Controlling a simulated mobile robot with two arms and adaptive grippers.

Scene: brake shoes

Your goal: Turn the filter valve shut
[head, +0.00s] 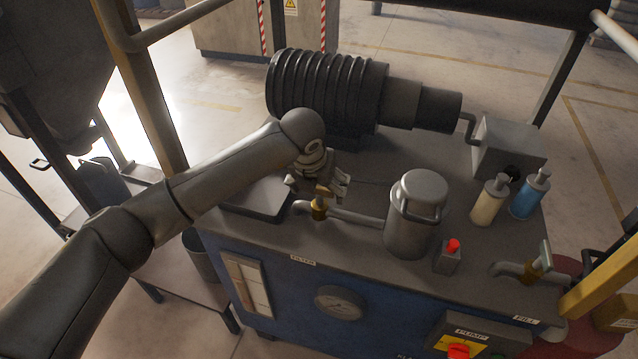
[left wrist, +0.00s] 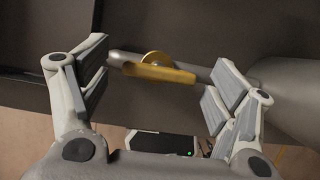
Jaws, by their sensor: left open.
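The filter valve (head: 319,208) is a brass fitting on a grey pipe, left of the grey filter canister (head: 415,215) and behind the FILTER label (head: 303,259). In the left wrist view its yellow handle (left wrist: 160,74) lies roughly along the pipe. My left gripper (head: 328,186) is at the valve in the head view and partly covers it. In the left wrist view the open left gripper (left wrist: 162,84) has one finger beyond each end of the handle. I see no clear contact. My right gripper is not in view.
A ribbed black motor (head: 330,95) stands behind the valve. To the right are a red button box (head: 449,257), two pump bottles (head: 490,200) and another valve (head: 538,265) near the FILL label. A dark tray (head: 258,200) lies left of the valve.

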